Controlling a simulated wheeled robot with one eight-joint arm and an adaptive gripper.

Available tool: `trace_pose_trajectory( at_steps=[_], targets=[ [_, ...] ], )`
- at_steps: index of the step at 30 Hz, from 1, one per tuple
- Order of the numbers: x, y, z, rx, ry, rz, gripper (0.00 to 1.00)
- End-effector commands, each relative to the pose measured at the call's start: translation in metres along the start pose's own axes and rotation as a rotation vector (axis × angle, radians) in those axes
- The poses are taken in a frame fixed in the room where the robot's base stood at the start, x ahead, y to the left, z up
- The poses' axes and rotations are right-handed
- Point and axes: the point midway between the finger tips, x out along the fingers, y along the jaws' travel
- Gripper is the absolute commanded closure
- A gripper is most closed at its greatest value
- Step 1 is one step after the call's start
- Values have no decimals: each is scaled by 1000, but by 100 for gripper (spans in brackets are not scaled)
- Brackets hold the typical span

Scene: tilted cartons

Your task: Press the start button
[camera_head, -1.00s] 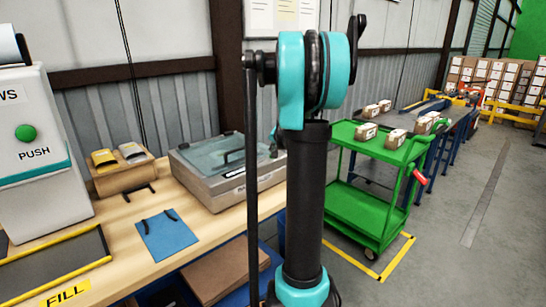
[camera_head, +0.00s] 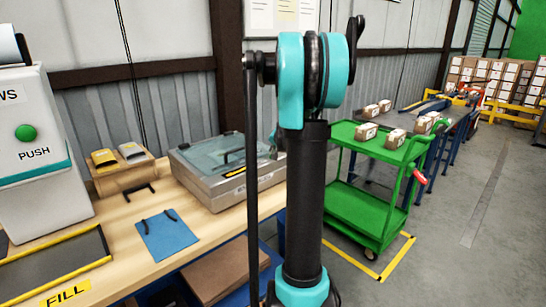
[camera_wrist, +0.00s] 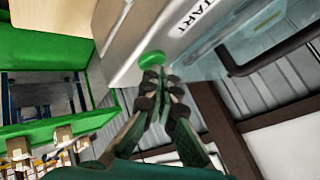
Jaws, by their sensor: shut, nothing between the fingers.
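The green start button (camera_wrist: 152,60) sits on the grey face of the machine in the wrist view, beside lettering of which "TART" shows. My gripper (camera_wrist: 153,82) is shut and empty, its fingertips right at the button and covering its lower edge. I cannot tell whether they touch it or whether it is pushed in. In the head view the grey machine with a clear lid (camera_head: 225,172) stands on the wooden bench. Its button side and my gripper are hidden there behind my arm.
Another green button marked PUSH (camera_head: 26,132) is on a white machine at the left. A blue mat (camera_head: 167,236) and a small cardboard stand (camera_head: 122,178) are on the bench. A green cart (camera_head: 365,205) with small cartons stands to the right.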

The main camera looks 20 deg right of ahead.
Motion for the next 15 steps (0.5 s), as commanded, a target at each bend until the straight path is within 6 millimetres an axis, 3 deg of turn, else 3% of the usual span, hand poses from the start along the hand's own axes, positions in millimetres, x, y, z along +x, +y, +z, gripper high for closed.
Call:
trace_pose_trajectory(
  at_steps=[15],
  targets=[
    [-12,-8,-8,0,0,0,100]
  ],
)
